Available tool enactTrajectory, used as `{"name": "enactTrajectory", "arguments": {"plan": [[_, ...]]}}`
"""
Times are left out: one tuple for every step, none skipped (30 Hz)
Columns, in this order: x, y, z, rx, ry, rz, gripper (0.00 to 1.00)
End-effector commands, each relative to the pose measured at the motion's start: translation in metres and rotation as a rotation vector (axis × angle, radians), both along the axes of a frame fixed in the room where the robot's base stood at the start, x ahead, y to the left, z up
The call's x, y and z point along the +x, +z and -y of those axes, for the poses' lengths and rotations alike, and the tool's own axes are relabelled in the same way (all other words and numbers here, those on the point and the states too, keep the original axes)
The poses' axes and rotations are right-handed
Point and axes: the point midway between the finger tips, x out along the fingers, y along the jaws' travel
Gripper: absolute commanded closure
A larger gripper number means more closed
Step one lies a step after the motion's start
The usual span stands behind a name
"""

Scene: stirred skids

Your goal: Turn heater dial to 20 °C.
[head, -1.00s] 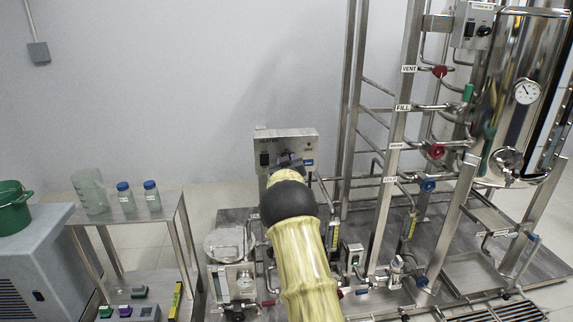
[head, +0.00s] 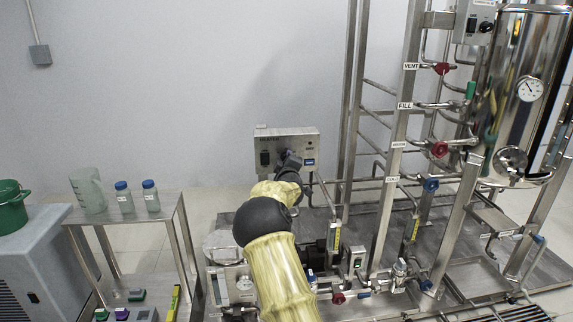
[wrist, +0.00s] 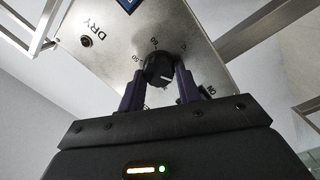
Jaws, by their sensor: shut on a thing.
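The heater box (head: 270,143) is a steel control panel on a post in the middle of the head view. Its black dial (wrist: 158,70) shows in the wrist view, with printed numbers around it on the panel; I cannot read exactly where the dial points. My gripper (wrist: 160,85) has one dark finger on each side of the dial and is shut on it. In the head view my gripper (head: 290,160) is at the panel's front, and it hides the dial there.
A black switch (head: 264,158) and a small blue display (head: 309,162) sit on the panel beside my gripper. A steel frame with pipes and valves (head: 400,150) stands to the right. A steel side table (head: 160,208) with a beaker and bottles stands to the left.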

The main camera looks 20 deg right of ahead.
Motion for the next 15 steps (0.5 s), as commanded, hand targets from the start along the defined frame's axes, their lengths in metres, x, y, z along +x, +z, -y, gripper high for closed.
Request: {"name": "enactTrajectory", "arguments": {"plan": [[-0.0005,-0.0048,0.0008,-0.012,-0.002,-0.012,0.89],[-0.0006,-0.0046,0.0009,-0.019,-0.003,-0.014,0.89],[-0.0006,-0.0046,0.0009,-0.027,-0.003,-0.016,0.89],[-0.0006,-0.0045,0.0011,-0.032,-0.004,-0.017,0.89],[-0.0007,-0.0044,0.0011,-0.036,-0.004,-0.019,0.89],[-0.0007,-0.0043,0.0012,-0.039,-0.003,-0.019,0.89],[-0.0007,-0.0042,0.0011,-0.041,-0.003,-0.020,0.89],[-0.0007,-0.0042,0.0012,-0.041,-0.003,-0.020,0.89],[-0.0007,-0.0042,0.0012,-0.042,-0.003,-0.021,0.89],[-0.0007,-0.0042,0.0012,-0.042,-0.003,-0.021,0.89],[-0.0007,-0.0041,0.0013,-0.042,-0.003,-0.021,0.89],[-0.0007,-0.0041,0.0013,-0.042,-0.003,-0.021,0.89],[-0.0007,-0.0041,0.0013,-0.042,-0.003,-0.021,0.89],[-0.0008,-0.0041,0.0014,-0.042,-0.003,-0.021,0.89],[-0.0008,-0.0041,0.0014,-0.041,-0.003,-0.020,0.89]]}}
